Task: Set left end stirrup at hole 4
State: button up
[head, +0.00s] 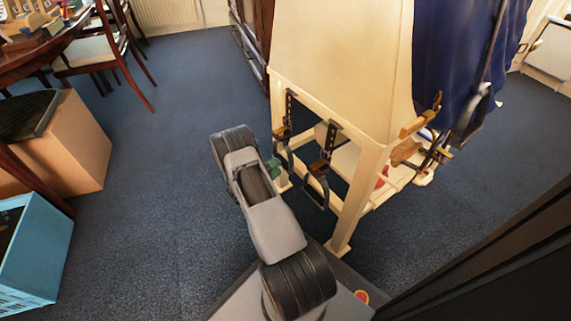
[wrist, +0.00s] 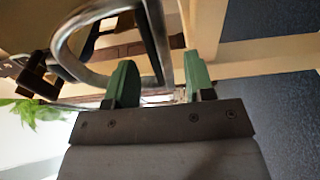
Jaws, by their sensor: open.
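The left end stirrup (head: 283,150) hangs from a dark strap with holes (head: 289,106) on the end of the cream wooden stand (head: 347,192). My gripper (head: 274,168) is beside the lower part of this stirrup in the head view, its green fingertips partly hidden by my arm. In the wrist view, my gripper (wrist: 160,82) is open, with the fingers apart. A grey metal stirrup loop (wrist: 65,42) curves close to and behind the fingers. I cannot tell whether they touch it. The hole numbers are too small to read.
A second stirrup (head: 317,185) hangs from its own strap to the right, close to my gripper. A stand leg is just beyond it. A brown box (head: 75,140) and blue crate (head: 35,250) stand at the left. Blue carpet (head: 165,150) between is clear.

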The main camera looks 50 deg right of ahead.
aim_at(286, 161)
jog(key=shift+s+d+b, duration=0.15)
jog(key=shift+d+b, duration=0.2)
jog(key=shift+d, duration=1.05)
jog(key=shift+s+d+b, duration=0.1)
jog(key=shift+d+b, duration=0.25)
jog(key=shift+d, duration=1)
grip_shut()
